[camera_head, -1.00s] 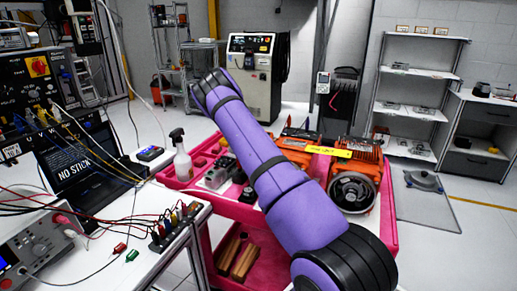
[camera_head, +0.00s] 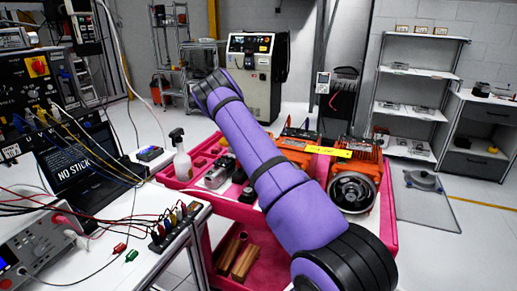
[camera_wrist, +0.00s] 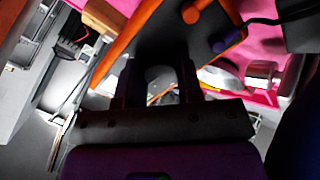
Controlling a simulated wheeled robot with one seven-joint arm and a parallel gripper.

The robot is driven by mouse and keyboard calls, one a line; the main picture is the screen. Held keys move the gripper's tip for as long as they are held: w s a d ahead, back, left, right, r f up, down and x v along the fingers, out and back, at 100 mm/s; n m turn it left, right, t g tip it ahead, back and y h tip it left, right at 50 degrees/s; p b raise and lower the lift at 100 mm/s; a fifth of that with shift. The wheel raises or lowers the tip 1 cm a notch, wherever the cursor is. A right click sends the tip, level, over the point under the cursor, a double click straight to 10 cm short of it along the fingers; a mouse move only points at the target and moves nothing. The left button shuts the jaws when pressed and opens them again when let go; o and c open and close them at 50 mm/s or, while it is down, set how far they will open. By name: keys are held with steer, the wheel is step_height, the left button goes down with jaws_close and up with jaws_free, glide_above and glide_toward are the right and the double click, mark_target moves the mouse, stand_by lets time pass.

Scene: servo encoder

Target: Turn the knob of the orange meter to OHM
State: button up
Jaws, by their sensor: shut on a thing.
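The orange meter (camera_wrist: 119,45) shows in the wrist view as an orange edge around a dark face, partly covered by my fingers. Orange and purple round sockets or plugs sit on its upper right part. My gripper (camera_wrist: 159,78) reaches over the dark face and is shut on a pale, rounded piece between its fingers, which appears to be the knob (camera_wrist: 158,73). The knob's pointer and the OHM marking cannot be read. In the head view my purple arm stretches over the pink cart, and my gripper and the meter cannot be made out.
The pink cart (camera_head: 391,215) carries orange motors (camera_head: 365,172) to the right of my arm and a spray bottle (camera_head: 181,158) to its left. A bench (camera_head: 150,275) with an instrument and loose cables stands at the left. Grey shelves (camera_head: 410,75) stand at the back right.

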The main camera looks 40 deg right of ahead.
steer(key=o, duration=0.9)
steer(key=shift+o, duration=0.2)
steer(key=shift+r, duration=0.1)
steer(key=v, duration=1)
steer(key=shift+a+r, duration=0.2)
